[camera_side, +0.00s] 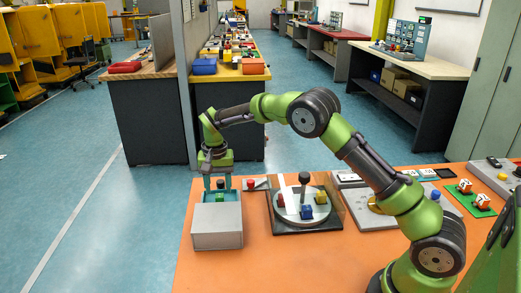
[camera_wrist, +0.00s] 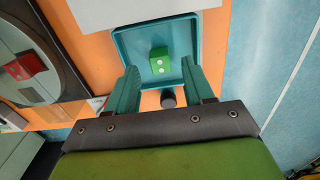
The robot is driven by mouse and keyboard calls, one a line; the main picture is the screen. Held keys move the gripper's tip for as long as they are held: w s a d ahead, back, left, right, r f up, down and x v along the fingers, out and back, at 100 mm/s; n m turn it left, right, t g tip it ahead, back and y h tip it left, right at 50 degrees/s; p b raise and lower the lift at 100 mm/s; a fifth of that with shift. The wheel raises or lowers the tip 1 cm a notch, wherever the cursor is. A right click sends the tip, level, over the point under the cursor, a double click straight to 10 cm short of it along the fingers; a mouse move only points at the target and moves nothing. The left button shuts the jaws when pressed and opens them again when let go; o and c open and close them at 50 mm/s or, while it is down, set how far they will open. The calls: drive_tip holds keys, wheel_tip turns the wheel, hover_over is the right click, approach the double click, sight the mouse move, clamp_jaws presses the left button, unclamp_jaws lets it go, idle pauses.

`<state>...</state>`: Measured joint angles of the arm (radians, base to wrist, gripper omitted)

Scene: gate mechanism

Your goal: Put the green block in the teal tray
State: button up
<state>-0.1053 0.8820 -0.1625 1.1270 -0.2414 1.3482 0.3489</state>
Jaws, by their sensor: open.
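The teal tray (camera_wrist: 185,30) is a shallow open box standing out from a light grey box (camera_side: 217,226). In the wrist view, the green block (camera_wrist: 160,56), with white dots on it, lies inside the tray, apart from its walls. A dark round knob (camera_wrist: 168,98) is at the tray's near edge. My gripper (camera_wrist: 159,68) is open, its two teal fingers apart over the tray's near edge, with the knob between them and nothing held. In the side view, my gripper (camera_side: 217,186) points down just behind the grey box, and the tray is mostly hidden there.
Right of the grey box, a round turntable (camera_side: 303,207) carries a red, a blue and a yellow block and a dark knob, with a clear panel beside it. Farther right are a grey panel (camera_side: 378,215) and a green mat (camera_side: 470,200) with dice. Orange table is bare in front.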

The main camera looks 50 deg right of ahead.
sight(219, 197)
drive_tip(key=s+r+n+t, duration=0.1)
drive_tip(key=s+r, duration=0.2)
drive_tip(key=r, duration=0.5)
drive_tip(key=s+r+t, duration=0.1)
drive_tip(key=s+r, duration=0.1)
drive_tip(key=r, duration=0.7)
drive_tip(key=s+a+r+n+t+y, duration=0.1)
drive_tip(key=s+r+t, duration=0.15)
drive_tip(key=s, duration=0.55)
drive_tip(key=s+r+n+t+y, duration=0.1)
drive_tip(key=s+r, duration=0.2)
drive_tip(key=s, duration=0.6)
drive_tip(key=s+a+f+n+t, duration=0.1)
drive_tip(key=s+f, duration=0.3)
drive_tip(key=s, duration=0.5)
drive_tip(key=shift+s+a+n+t, duration=0.15)
drive_tip(key=shift+n+t, duration=0.2)
drive_tip(key=shift+n, duration=0.15)
drive_tip(key=shift+o, duration=0.3)
